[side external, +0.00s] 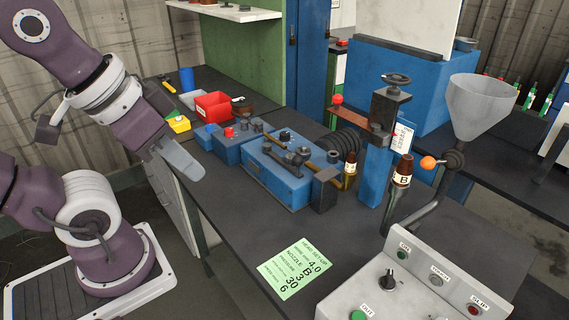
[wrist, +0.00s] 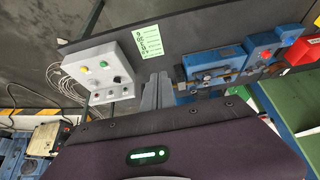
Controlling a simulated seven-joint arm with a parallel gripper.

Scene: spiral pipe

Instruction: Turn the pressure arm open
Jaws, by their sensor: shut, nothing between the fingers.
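My gripper (side external: 182,160) is shut and empty, in the air to the left of the bench and apart from everything on it. In the wrist view its closed grey fingers (wrist: 157,92) point up between the control box and the blue machine. The blue machine (side external: 275,182) on the bench carries dark clamp parts and a brass-coloured bar (side external: 290,157). A brown lever with a red ball (side external: 337,99) is beside the blue column (side external: 376,180). A lever with an orange ball (side external: 428,163) is further right. I cannot tell which of these is the pressure arm.
A green setup note (side external: 295,266) lies on the bench (side external: 235,222). A control box (side external: 415,295) with buttons stands at the front right. A grey funnel (side external: 480,100), a red bin (side external: 212,107) and a yellow bin (side external: 179,124) are around. The bench's front left is clear.

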